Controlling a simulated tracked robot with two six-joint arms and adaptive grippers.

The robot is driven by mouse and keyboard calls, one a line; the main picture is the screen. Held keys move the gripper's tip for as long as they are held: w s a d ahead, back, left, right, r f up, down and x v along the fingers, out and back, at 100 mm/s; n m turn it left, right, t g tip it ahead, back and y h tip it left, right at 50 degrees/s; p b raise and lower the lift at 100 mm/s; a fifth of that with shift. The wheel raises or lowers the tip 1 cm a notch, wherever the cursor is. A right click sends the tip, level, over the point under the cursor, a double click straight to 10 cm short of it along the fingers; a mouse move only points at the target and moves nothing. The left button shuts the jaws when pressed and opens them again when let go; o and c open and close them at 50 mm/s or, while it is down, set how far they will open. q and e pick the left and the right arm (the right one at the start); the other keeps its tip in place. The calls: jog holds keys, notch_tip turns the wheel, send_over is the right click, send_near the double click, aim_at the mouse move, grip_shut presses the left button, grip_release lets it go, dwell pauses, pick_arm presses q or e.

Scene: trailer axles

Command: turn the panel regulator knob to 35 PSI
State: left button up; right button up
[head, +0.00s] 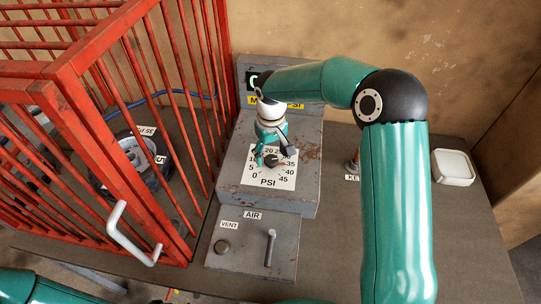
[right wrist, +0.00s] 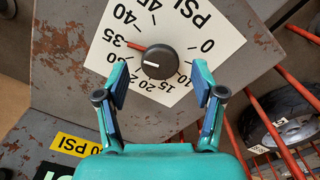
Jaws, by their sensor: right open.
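The round black regulator knob (right wrist: 158,62) sits on a white PSI dial plate (right wrist: 205,25), marked 0 to 45; the plate also shows in the head view (head: 257,181). My right gripper (head: 273,155) is open over the dial. In the right wrist view its two fingers (right wrist: 161,76) are spread to either side of the knob's near side, with visible gaps between them and the knob. My left gripper is out of view.
A red barred cage (head: 120,130) with a white handle (head: 130,237) stands at left, a wheel inside. A white tray (head: 454,167) lies at right.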

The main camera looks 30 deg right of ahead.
aim_at(271, 159)
notch_tip(271, 159, up, 10)
jog(key=shift+r, duration=0.25)
dwell(0.6)
